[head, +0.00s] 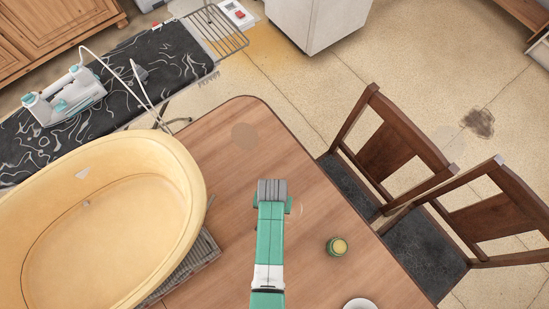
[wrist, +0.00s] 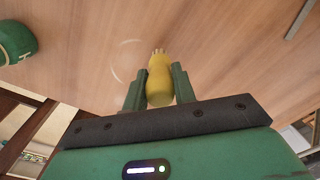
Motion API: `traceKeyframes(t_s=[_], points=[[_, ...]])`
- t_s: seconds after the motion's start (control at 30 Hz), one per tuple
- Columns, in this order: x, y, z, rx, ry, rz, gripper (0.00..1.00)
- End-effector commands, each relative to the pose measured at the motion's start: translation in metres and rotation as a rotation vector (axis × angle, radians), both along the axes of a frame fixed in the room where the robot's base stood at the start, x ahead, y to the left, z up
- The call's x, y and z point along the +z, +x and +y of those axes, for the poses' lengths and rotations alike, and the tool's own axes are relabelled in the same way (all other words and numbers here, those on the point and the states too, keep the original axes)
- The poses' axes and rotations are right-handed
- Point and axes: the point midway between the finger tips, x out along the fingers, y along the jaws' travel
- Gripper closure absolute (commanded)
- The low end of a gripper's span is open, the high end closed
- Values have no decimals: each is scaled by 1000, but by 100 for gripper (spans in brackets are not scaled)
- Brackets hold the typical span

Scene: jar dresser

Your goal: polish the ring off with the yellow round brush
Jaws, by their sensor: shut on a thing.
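A yellow round brush (wrist: 160,84) is clamped between the two green fingers of my gripper (wrist: 159,76) in the wrist view. Its pale bristles point away from the palm, toward the wooden tabletop. I cannot tell whether they touch it. A faint pale ring (wrist: 114,61) marks the wood just left of the brush. In the head view, part of the ring (head: 301,209) shows just right of my gripper (head: 272,193), which is over the table. The brush is hidden there under my gripper.
A small green jar with a yellow top (head: 337,246) and a white dish (head: 360,304) are on the table (head: 235,180). A large yellow tub (head: 190,190) stands left on a grey mat (head: 205,250). Two chairs (head: 395,150) stand right. A darker round patch (head: 244,136) marks the far wood.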

Motion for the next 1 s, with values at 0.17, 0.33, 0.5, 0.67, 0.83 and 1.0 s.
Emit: traceKeyframes(t_s=[0.17, 0.33, 0.5, 0.67, 0.83, 1.0], points=[[21, 0, 0, 0, 0, 0, 96], [37, 0, -1, -1, 0, -1, 96], [51, 0, -1, -1, 0, -1, 96], [55, 0, -1, -1, 0, -1, 96], [54, 0, -1, -1, 0, -1, 96], [54, 0, -1, -1, 0, -1, 96]])
